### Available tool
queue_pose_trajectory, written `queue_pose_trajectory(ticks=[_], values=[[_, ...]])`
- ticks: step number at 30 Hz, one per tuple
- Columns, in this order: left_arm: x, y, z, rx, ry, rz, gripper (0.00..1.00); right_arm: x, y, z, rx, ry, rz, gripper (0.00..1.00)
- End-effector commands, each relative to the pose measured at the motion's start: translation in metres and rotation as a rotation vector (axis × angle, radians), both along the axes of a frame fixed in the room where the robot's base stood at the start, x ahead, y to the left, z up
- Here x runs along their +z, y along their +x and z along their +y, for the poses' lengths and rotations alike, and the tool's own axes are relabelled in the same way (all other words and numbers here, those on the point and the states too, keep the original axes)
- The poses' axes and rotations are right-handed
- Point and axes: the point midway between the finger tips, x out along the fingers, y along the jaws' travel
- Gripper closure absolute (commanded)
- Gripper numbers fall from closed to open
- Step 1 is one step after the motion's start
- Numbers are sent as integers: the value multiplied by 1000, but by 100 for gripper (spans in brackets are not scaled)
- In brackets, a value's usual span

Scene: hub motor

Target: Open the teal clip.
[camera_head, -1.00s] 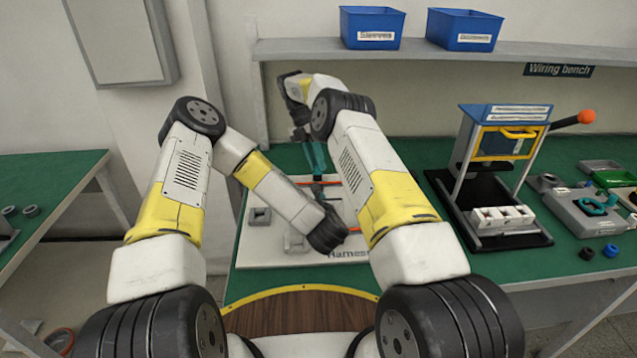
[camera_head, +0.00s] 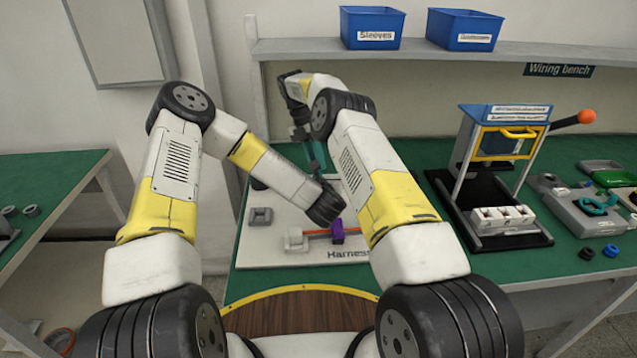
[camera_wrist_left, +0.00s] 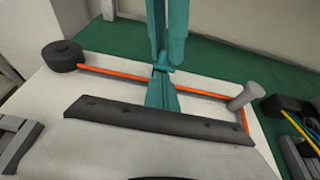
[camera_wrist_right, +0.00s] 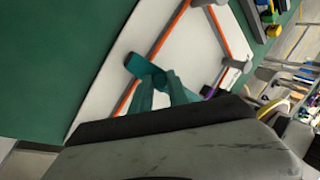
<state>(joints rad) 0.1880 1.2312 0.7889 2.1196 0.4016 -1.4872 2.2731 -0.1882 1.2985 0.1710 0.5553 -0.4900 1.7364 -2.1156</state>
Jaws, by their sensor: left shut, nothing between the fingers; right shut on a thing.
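The teal clip (camera_wrist_right: 138,65) shows in the right wrist view as a dark teal block at the orange cable on the white board. My right gripper (camera_wrist_right: 158,80) is shut on it. In the head view, the teal fingers of my right gripper (camera_head: 318,155) point down over the board, their tips hidden behind my left arm. My left gripper (camera_wrist_left: 161,82) is shut and empty. In the left wrist view its tips lie close to the cable and the tips of my right gripper; I cannot tell whether they touch the clip, which is mostly hidden there.
The orange cable (camera_wrist_left: 110,72) runs between a black round peg (camera_wrist_left: 62,55) and a grey post (camera_wrist_left: 246,95). A purple clip (camera_head: 337,231) and grey blocks sit on the board's front part. A lever press (camera_head: 505,170) stands to the right. Both arms are close together over the board.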

Motion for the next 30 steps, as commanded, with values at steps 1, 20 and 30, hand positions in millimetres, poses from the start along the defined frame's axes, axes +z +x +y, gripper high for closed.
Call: queue_pose_trajectory(ticks=[1, 20, 30], values=[[9, 6, 0, 6, -3, -23, 100, -2, -1, 0, 0, -1, 4, 100], [11, 7, 1, 8, -3, -30, 100, -5, -4, -1, 0, -4, 16, 58], [10, 6, -1, 3, -4, -28, 100, 9, -9, 40, -373, 183, -56, 58]])
